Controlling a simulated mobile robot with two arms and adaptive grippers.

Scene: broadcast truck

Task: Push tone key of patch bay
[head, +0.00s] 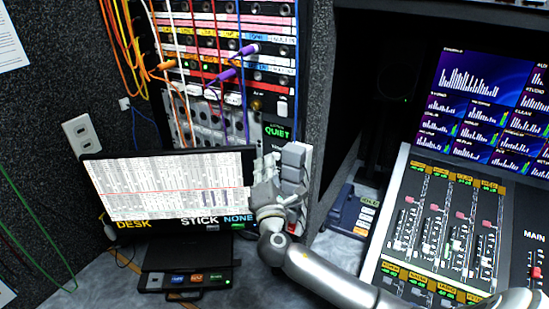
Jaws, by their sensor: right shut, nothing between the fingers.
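The patch bay (222,62) stands upright at the back centre, with rows of labelled jacks and coloured cables plugged in. A small display reading QUIET (278,132) sits low on its right side. A pale key (282,108) and a round yellowish knob or button (256,104) are just above it. I cannot read which one is the tone key. My right gripper (293,152) is shut and empty, pointing up in front of the panel just below the QUIET display. It hides the panel's lower right part. I cannot tell whether it touches the panel. My left gripper is out of view.
A monitor (170,185) stands left of my right gripper, above a small box with lit keys (188,281). A mixing desk (440,225) and screens (490,100) fill the right. A dark blue device (350,213) lies between. Cables hang across the patch bay.

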